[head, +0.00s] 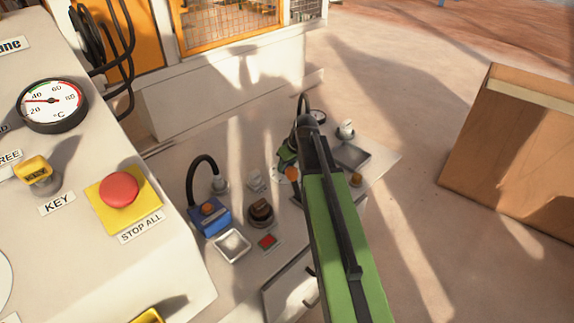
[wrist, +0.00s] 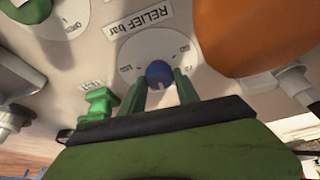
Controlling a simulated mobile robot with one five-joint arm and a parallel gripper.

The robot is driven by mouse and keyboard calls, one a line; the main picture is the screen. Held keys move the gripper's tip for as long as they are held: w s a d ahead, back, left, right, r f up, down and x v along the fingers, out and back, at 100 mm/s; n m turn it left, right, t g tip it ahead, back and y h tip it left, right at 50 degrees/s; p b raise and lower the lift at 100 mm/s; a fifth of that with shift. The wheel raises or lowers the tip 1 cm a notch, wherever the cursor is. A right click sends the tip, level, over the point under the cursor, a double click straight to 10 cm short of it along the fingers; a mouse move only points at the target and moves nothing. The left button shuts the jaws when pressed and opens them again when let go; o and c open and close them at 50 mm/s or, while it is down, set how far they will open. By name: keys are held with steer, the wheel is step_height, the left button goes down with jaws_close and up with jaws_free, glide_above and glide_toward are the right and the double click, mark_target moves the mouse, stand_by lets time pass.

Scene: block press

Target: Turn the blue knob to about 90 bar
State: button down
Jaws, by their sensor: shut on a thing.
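The blue knob (wrist: 157,72) sits in the middle of a white round scale plate (wrist: 131,61) under the label "RELIEF bar" (wrist: 138,19) in the wrist view. The fingers of my gripper (wrist: 160,88) stand on either side of the knob and are shut on it. A pale mark shows on the knob's lower part, toward my gripper. The scale numbers are too small to read surely. In the head view my arm covers most of the gripper, and the knob is hidden there.
A large orange rounded thing (wrist: 240,35) stands close right of the knob. A green fitting (wrist: 98,103) is at its left. In the head view, the red stop button (head: 118,188), a blue box (head: 209,217) and a dark knob (head: 260,210) lie left of my arm.

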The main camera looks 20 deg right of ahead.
steer(key=n+y, duration=0.1)
steer(key=n, duration=0.1)
steer(key=n+g, duration=0.1)
steer(key=n, duration=0.2)
steer(key=shift+w+d+y, duration=0.1)
steer(key=shift+y, duration=0.3)
steer(key=shift+n, duration=0.4)
steer(key=c, duration=0.9)
jaws_free()
steer(key=p+v, duration=1.6)
steer(key=v, duration=0.1)
steer(key=shift+d+r, duration=0.15)
steer(key=shift+d, duration=0.05)
steer(key=shift+w, duration=0.1)
